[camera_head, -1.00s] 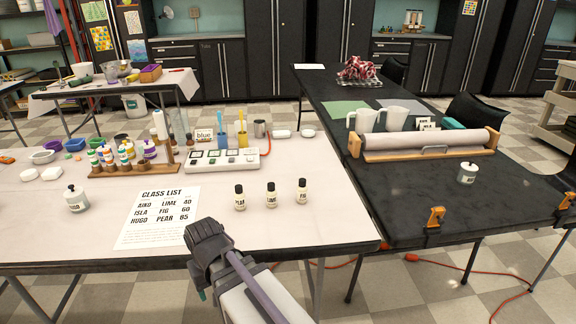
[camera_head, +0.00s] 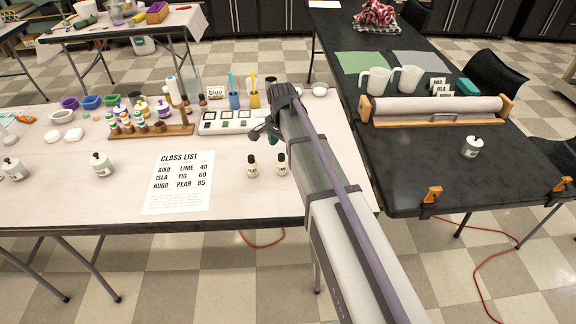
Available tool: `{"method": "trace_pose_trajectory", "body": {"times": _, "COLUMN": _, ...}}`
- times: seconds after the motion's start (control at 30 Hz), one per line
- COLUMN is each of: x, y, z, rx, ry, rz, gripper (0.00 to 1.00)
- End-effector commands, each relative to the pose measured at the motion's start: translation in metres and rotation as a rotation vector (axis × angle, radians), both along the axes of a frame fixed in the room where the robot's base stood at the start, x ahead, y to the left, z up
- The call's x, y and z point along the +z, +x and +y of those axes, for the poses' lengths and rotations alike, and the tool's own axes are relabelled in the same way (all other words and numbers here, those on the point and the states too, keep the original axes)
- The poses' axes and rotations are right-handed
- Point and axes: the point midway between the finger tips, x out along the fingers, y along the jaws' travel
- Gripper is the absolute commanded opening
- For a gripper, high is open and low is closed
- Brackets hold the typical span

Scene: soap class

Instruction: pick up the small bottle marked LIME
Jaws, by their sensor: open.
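Two small dark-capped bottles with pale labels stand upright on the light table (camera_head: 110,205), right of the class list: a left one (camera_head: 252,167) and a middle one (camera_head: 281,165). Their labels are too small to read surely now, so I cannot tell which is LIME. A third bottle, seen earlier on the right, is hidden behind my arm. My gripper (camera_head: 265,135) is open and empty. It hangs over the table, just above the two bottles in the picture and apart from them; its height is unclear.
The class list (camera_head: 178,182) lies left of the bottles. A wooden rack of paint bottles (camera_head: 150,131) and a white tray with dark squares (camera_head: 225,121) stand behind. White pump bottles (camera_head: 101,164) stand at left. The black table (camera_head: 410,165) with a paper roll is at right.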

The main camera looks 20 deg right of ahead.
Motion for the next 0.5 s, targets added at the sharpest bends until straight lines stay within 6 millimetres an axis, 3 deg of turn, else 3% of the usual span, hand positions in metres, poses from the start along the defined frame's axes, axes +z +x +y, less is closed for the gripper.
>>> {"method": "trace_pose_trajectory", "body": {"times": 0.03, "x": -0.023, "y": 0.000, "z": 0.000, "rx": 0.000, "ry": 0.000, "rz": 0.000, "gripper": 0.65}}
{"method": "trace_pose_trajectory", "body": {"times": 0.1, "x": -0.035, "y": 0.000, "z": 0.000, "rx": 0.001, "ry": 0.000, "rz": 0.000, "gripper": 0.65}}
{"method": "trace_pose_trajectory", "body": {"times": 0.33, "x": -0.040, "y": 0.000, "z": 0.001, "rx": 0.002, "ry": 0.000, "rz": 0.000, "gripper": 0.65}}
{"method": "trace_pose_trajectory", "body": {"times": 0.5, "x": -0.075, "y": 0.001, "z": 0.004, "rx": 0.002, "ry": 0.000, "rz": 0.000, "gripper": 0.65}}
